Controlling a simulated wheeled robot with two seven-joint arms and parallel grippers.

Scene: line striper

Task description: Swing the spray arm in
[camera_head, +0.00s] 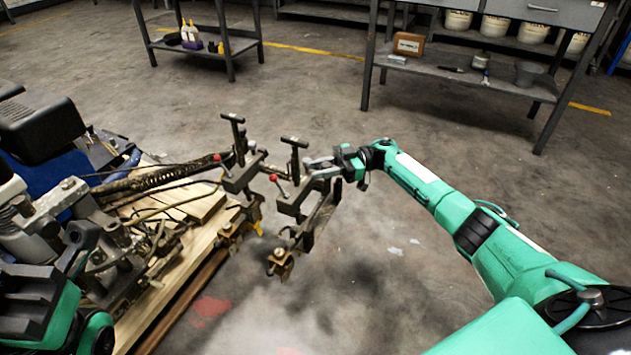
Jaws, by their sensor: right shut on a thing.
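The line striper (60,165) stands at the left, a dark engine above blue and grey metal parts. Its spray arm (288,200) sticks out to the right past the machine's side, with T-handled clamps, red-knobbed levers and brass-coloured nozzle ends hanging over the floor. My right gripper (318,165) reaches in from the right and is shut on the outer end of the spray arm. The exact contact is small and partly hidden by its fingers. My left gripper (82,243) is at the lower left, in front of the machine's metal parts; its fingertips are hard to make out.
Wooden boards (160,290) lie beneath the machine. The concrete floor (400,290) below the spray arm is open, with hazy grey and red paint marks. A workbench (470,85) with tubs stands at the back right, and a small shelf cart (205,45) at the back left.

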